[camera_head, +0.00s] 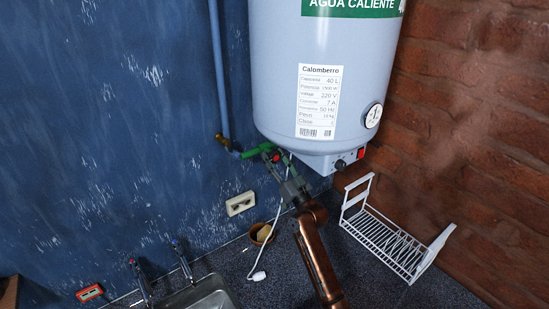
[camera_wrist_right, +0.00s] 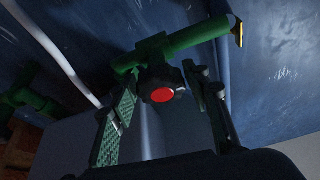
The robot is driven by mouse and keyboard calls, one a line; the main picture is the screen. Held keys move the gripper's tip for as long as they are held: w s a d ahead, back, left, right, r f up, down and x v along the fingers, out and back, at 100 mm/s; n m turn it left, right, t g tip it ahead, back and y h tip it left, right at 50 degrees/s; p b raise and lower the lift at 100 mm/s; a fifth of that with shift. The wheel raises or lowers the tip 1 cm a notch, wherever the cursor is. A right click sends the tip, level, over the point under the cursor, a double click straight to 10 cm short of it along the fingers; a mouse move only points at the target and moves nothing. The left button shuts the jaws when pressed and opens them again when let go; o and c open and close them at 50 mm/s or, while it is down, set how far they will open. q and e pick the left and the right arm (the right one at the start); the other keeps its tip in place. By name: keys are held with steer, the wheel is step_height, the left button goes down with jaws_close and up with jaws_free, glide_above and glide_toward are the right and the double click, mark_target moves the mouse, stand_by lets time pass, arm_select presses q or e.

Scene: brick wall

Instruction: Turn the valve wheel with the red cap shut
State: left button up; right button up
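The valve wheel with the red cap (camera_wrist_right: 162,95) is dark and sits on a green pipe fitting (camera_wrist_right: 185,42) below the water heater. In the head view the red cap (camera_head: 276,158) shows small beside the end of my arm. My right gripper (camera_head: 274,157) is at the wheel. In the wrist view my right gripper (camera_wrist_right: 160,100) has its fingers apart, one on each side of the wheel, with the left pad close to it. A gap shows on the right side; I cannot tell whether either finger touches. My left gripper is not in view.
The white water heater (camera_head: 325,75) hangs directly above the wheel. A white wire rack (camera_head: 385,240) stands at right on the dark counter. A small brown bowl (camera_head: 261,233), a wall socket (camera_head: 240,203) and a sink (camera_head: 205,295) lie below and left.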

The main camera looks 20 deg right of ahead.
steer(key=shift+o, duration=1.2)
steer(key=v, duration=1.2)
